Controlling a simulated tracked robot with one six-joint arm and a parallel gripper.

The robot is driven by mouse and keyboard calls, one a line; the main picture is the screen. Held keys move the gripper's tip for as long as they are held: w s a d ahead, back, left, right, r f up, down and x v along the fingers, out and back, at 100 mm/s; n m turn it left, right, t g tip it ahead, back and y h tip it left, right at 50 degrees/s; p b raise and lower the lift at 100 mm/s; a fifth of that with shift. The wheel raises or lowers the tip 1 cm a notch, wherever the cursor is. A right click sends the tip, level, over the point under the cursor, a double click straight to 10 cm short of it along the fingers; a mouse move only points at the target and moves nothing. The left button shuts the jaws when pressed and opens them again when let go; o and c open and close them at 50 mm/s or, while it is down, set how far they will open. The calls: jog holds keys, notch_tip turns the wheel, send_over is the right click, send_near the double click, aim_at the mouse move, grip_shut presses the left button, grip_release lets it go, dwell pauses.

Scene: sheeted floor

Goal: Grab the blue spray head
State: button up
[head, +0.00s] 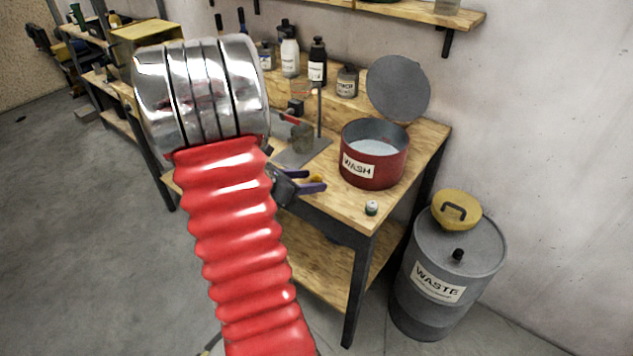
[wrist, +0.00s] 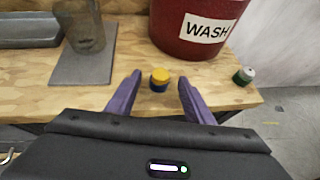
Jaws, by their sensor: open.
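A small round piece with a yellow top and a dark blue lower part (wrist: 159,80), which I take for the blue spray head, stands on the wooden bench near its front edge. In the head view its yellow top (head: 316,175) shows beside the purple fingers. My gripper (wrist: 160,84) is open, with one purple finger on each side of the piece and gaps between. In the head view my gripper (head: 319,182) is at the bench's front edge, partly hidden by my red arm.
A red WASH pot (head: 372,170) with its grey lid raised stands behind. A small green-and-white jar (head: 372,208) is to the right. A grey plate (wrist: 82,68) with a beaker (wrist: 85,28) is to the left. A grey WASTE drum (head: 440,285) stands right of the bench (head: 345,207).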

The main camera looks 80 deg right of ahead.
jog(key=shift+s+d+f, duration=0.35)
jog(key=shift+d, duration=0.15)
jog(key=shift+c, duration=0.6)
jog(key=c, duration=1)
